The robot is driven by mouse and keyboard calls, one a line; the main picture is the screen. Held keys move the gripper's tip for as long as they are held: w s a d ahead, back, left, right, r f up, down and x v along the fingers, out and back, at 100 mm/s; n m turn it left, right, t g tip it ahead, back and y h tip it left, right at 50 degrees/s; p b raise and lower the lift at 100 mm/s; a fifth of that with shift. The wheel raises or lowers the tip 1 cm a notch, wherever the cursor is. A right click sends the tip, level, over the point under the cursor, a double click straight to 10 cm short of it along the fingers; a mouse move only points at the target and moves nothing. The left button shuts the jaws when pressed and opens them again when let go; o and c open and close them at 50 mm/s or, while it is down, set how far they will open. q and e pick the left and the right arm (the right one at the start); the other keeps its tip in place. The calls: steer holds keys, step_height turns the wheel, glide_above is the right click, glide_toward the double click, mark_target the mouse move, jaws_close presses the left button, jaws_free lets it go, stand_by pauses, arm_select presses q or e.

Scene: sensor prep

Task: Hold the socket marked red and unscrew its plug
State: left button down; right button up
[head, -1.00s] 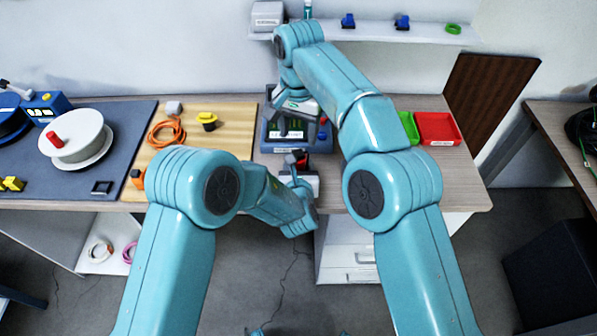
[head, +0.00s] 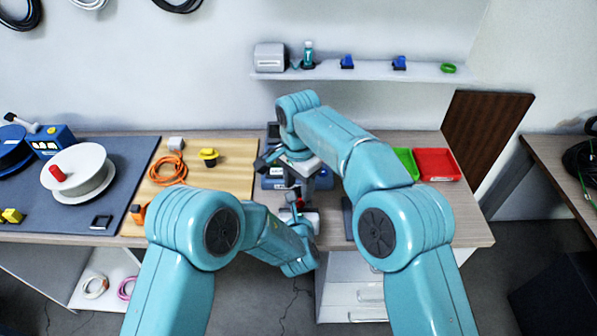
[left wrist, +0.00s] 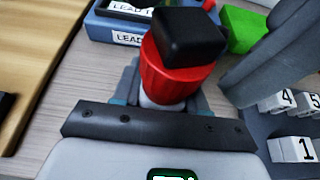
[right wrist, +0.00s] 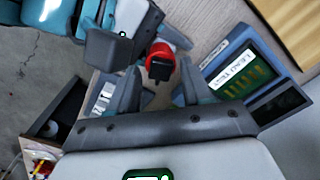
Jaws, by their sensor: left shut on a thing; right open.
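The red socket (left wrist: 172,82) stands upright in the left wrist view, with a black plug (left wrist: 187,38) on its top. My left gripper (left wrist: 160,100) is shut on the socket's lower part. The socket (right wrist: 158,50) and plug (right wrist: 160,69) also show in the right wrist view, with the left gripper's fingers around the socket. My right gripper (right wrist: 163,84) is open, its fingertips just short of the plug and on either side of it. In the head view both grippers meet at the bench front and are small and partly hidden by my arms.
A blue lead test box (right wrist: 252,78) stands close to the socket. White numbered blocks (left wrist: 290,149) lie right of it in the left wrist view. A green tray (head: 406,160) and a red tray (head: 437,165) stand further right. A cable reel (head: 78,172) is far left.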

steer(key=shift+f, duration=1.2)
steer(key=c, duration=0.9)
steer(key=n, duration=1.3)
steer(key=shift+d+r, duration=0.1)
steer(key=o, duration=1.2)
